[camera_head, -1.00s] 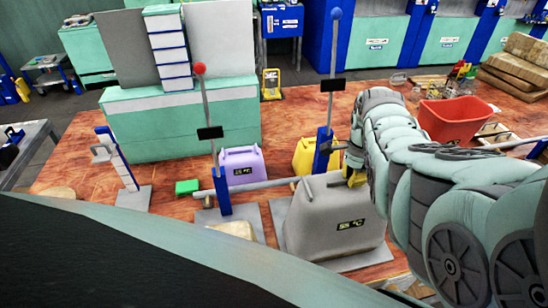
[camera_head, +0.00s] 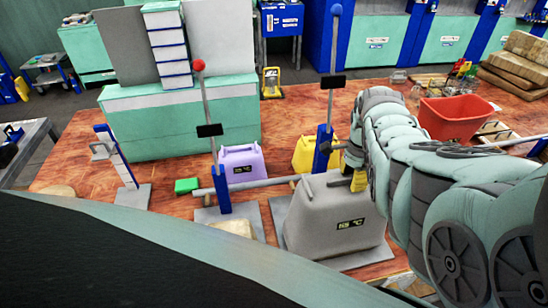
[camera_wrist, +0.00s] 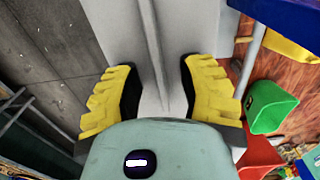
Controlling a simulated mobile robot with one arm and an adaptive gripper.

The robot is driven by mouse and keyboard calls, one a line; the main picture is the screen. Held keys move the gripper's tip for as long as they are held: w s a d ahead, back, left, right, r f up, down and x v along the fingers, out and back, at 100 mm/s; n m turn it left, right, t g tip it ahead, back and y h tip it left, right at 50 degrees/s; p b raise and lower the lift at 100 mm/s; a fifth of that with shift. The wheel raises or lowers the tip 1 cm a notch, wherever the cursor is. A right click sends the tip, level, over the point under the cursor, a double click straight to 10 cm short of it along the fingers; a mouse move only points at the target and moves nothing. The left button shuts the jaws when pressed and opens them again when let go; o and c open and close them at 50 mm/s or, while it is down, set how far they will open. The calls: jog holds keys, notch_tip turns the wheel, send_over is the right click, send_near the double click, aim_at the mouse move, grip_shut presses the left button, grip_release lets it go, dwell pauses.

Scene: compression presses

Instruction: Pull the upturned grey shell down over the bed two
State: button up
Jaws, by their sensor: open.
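The grey shell (camera_head: 325,218), with a small display on its front, sits lowered, its wide side down, on a grey base plate (camera_head: 365,258). Any bed beneath it is hidden. A blue post (camera_head: 322,150) with a blue-balled lever (camera_head: 333,75) stands behind it. My gripper (camera_head: 357,180) is at the shell's upper right edge, with its yellow fingers partly hidden by my arm. In the wrist view my gripper (camera_wrist: 157,72) is open, with a grey ridged surface, apparently the shell (camera_wrist: 150,30), between and beyond the fingers. I cannot tell whether they touch it.
Left of the shell is a second post (camera_head: 223,190) with a red-balled lever and a tan pad (camera_head: 232,229). A purple shell (camera_head: 240,168) and a yellow shell (camera_head: 303,154) stand behind. A red bin (camera_head: 455,118) is right of my arm. A green block (camera_head: 186,186) lies left.

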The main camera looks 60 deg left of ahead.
notch_tip(320, 180, up, 12)
jog(key=shift+a, duration=0.15)
dwell(1.1)
dwell(0.6)
